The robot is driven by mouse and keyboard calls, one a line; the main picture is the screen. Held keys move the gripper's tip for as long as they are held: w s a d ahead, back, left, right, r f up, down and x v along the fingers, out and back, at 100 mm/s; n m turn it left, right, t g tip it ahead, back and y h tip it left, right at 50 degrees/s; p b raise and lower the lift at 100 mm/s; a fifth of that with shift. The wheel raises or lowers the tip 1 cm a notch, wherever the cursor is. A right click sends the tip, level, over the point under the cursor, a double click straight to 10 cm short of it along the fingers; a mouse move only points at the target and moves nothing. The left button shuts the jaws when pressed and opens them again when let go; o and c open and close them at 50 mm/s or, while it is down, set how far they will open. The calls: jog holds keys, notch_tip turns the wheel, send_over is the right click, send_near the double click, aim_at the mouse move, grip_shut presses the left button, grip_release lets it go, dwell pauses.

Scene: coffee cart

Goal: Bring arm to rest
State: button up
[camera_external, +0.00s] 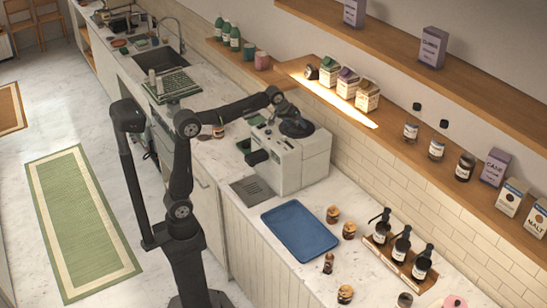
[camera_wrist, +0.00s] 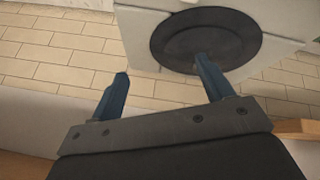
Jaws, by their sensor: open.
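My gripper (camera_wrist: 162,82) shows in the wrist view with its two blue fingers spread apart and nothing between them. In the external view my arm reaches over the counter, and its end is above the white coffee machine (camera_external: 304,158). The fingers are hard to make out there. In the wrist view the round dark disc (camera_wrist: 172,36) on top of the machine lies behind the right finger. I cannot tell whether that finger touches it.
A blue tray (camera_external: 300,230) lies on the counter right of the machine. Small jars (camera_external: 333,214) and a wooden rack of pump bottles (camera_external: 401,245) stand beyond it. Cartons (camera_external: 347,83) stand on the lit wall shelf (camera_external: 400,150). A sink (camera_external: 160,60) is at the far end.

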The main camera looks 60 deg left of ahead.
jog(key=s+d+f+m+h, duration=0.1)
jog(key=s+d+f+m, duration=0.1)
jog(key=d, duration=0.8)
jog(key=shift+s+f+m+h, duration=0.3)
jog(key=shift+s+f+m, duration=0.1)
jog(key=shift+f+m, duration=0.1)
